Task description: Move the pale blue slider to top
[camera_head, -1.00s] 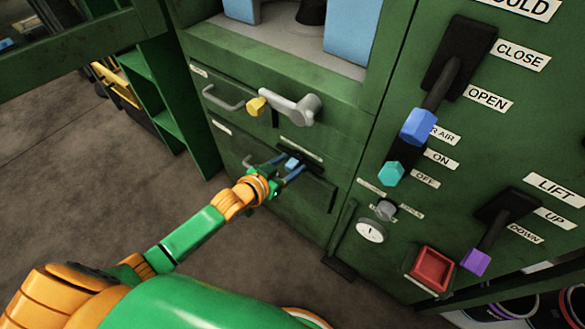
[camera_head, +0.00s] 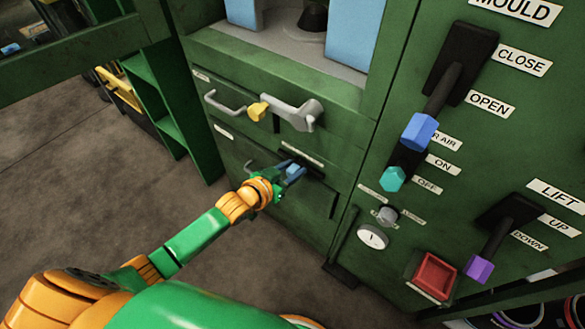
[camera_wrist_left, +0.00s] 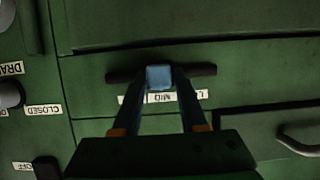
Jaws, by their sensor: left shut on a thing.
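The pale blue slider (camera_wrist_left: 159,77) is a small block on a dark horizontal slot (camera_wrist_left: 195,71) in the green panel. In the left wrist view it sits near the middle of the slot, above an upside-down label reading MID. My left gripper (camera_head: 291,171) is shut on the slider, with a blue finger on each side of it. In the head view the slider is mostly hidden by the fingers. My right gripper is not in view.
A grey handle (camera_head: 224,103) and a grey lever with a yellow knob (camera_head: 257,111) are above my left gripper. At the right are the blue-knobbed mould lever (camera_head: 420,130), a teal knob (camera_head: 393,178), a red button (camera_head: 434,276) and a purple-knobbed lift lever (camera_head: 479,268).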

